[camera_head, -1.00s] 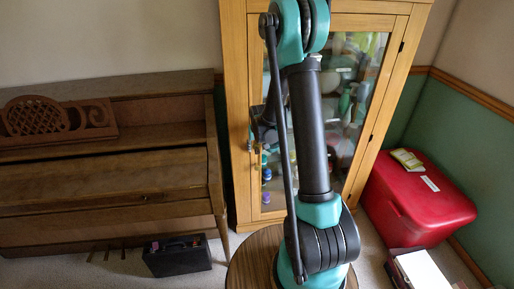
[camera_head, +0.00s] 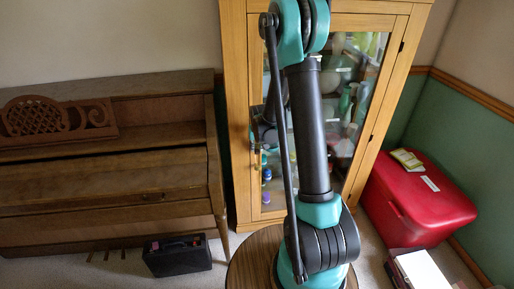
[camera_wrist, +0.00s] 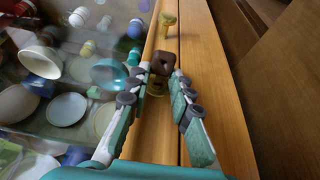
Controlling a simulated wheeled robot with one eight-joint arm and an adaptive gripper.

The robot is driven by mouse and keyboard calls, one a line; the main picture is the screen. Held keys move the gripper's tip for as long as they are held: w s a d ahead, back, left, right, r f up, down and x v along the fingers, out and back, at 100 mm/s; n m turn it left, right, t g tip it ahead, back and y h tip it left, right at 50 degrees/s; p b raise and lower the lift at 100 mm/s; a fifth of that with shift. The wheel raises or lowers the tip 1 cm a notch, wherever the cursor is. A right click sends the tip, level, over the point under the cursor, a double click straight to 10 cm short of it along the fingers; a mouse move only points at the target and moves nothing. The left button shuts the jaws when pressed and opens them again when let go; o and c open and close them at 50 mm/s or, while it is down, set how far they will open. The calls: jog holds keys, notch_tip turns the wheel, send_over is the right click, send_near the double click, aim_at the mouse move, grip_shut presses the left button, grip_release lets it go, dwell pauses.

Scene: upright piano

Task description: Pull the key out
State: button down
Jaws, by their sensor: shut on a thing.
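A dark brown key (camera_wrist: 164,63) shows its broad bow in the wrist view, between the fingertips of my gripper (camera_wrist: 161,70). The gripper is shut on it. The wooden cabinet door frame (camera_wrist: 221,95) lies behind. A small brass fitting (camera_wrist: 155,89) shows just below the key, partly hidden by the fingers. I cannot tell whether the key's shaft is still inside the lock. In the head view the glass-fronted cabinet (camera_head: 236,60) stands behind my arm, and the gripper is mostly hidden at the door's left edge.
A brass knob (camera_wrist: 167,19) sits on the door frame near the key. Bowls and bottles stand behind the glass. An upright piano (camera_head: 100,180) is left of the cabinet, a black case (camera_head: 177,258) on the floor. A red chest (camera_head: 415,205) is at the right.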

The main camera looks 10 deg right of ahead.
jog(key=shift+s, duration=0.5)
jog(key=shift+s, duration=0.3)
jog(key=shift+s, duration=0.9)
send_near(258, 151)
jog(key=shift+s+f, duration=0.7)
jog(key=shift+f, duration=0.05)
jog(key=shift+a, duration=0.15)
dwell(0.5)
